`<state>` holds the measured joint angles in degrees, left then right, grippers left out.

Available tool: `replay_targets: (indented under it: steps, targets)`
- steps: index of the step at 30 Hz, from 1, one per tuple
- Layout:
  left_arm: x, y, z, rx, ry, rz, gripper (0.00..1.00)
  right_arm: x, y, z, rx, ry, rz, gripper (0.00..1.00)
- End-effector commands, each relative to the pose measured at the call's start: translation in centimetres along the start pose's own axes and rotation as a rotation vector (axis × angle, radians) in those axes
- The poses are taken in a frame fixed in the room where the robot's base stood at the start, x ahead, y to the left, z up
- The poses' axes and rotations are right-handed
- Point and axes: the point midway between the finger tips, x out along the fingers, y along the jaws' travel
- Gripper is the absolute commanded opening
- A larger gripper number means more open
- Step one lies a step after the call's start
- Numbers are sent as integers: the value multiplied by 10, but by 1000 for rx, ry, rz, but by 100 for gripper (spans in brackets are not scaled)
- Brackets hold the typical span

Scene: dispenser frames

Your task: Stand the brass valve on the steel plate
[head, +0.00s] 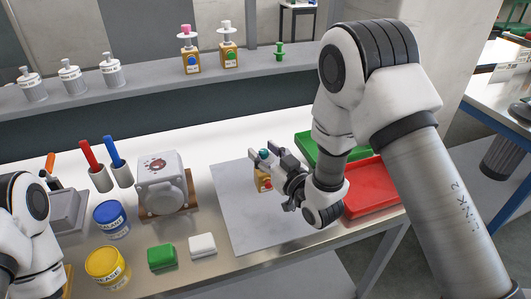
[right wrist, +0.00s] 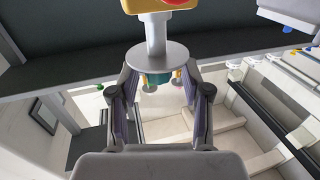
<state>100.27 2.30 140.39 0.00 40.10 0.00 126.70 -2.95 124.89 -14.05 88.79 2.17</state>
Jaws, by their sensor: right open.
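The brass valve (head: 263,181) has a brass-coloured block body with a red round part, a grey stem and disc, and a teal top. It looks upright over the grey steel plate (head: 238,222), apparently standing on it; its base is partly hidden by my right gripper (head: 270,158). In the right wrist view, the valve's body (right wrist: 170,5) is at the top edge, with the disc and teal top between the open fingers of my right gripper (right wrist: 160,88). My left gripper is out of view; only part of the left arm shows.
A green tray (head: 308,141) and a red tray (head: 375,188) lie right of the plate. A white-grey boxed device (head: 160,180), jars, cups and green and white blocks stand left. Two similar valves (head: 191,60) and (head: 228,57) stand on the back shelf. The plate's front is clear.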

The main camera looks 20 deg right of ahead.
Motion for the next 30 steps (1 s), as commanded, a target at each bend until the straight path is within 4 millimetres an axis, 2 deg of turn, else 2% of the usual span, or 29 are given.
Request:
replay_targets:
  steps: [5,8,14,15,18,21,30]
  targets:
    - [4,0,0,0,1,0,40,-12,1,2,0,-2,1,48]
    - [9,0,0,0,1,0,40,-33,1,2,3,-1,3,48]
    - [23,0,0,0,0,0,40,-91,1,4,6,-2,4,48]
    - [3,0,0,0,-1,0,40,-97,0,-8,5,-5,1,48]
    - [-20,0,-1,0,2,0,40,-108,0,-8,3,-5,-2,48]
    - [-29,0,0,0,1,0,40,-116,0,-5,2,-4,-1,48]
    - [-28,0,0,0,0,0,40,-120,0,0,0,1,0,48]
